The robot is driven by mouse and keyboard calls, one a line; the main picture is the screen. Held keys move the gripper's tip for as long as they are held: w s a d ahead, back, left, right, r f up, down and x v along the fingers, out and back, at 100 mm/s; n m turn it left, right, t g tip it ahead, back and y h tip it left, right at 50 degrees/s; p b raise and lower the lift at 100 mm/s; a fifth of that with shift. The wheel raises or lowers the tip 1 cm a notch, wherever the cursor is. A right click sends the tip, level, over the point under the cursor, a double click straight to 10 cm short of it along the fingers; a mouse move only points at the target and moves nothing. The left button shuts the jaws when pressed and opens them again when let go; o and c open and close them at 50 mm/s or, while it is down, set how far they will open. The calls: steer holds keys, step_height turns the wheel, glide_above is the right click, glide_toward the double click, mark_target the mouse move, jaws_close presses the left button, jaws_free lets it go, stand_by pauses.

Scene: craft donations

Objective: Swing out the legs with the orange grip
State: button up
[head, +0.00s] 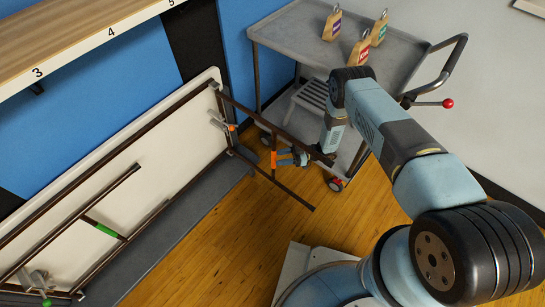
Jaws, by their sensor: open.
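A folding table (180,150) stands on its long edge, its pale underside facing me. The dark leg frame with the orange grip (274,168) is at its far end and sticks out from the tabletop into the room. The orange grip sits on the bar joining the two legs (293,198). My gripper (281,158) is open right beside the orange grip; I cannot tell whether it touches it. The other leg frame, with a green grip (105,231), lies close along the underside at the near end.
A grey cart (290,32) with several tagged padlocked wooden blocks stands behind my arm. A red-knobbed lever (447,103) sticks out at its right. A numbered shelf (85,40) is at upper left. Wooden floor (215,235) is clear in front of the table.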

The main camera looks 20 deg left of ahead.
steer(key=v, duration=0.4)
steer(key=shift+w+d, duration=0.2)
steer(key=shift+d, duration=0.05)
stand_by(0.3)
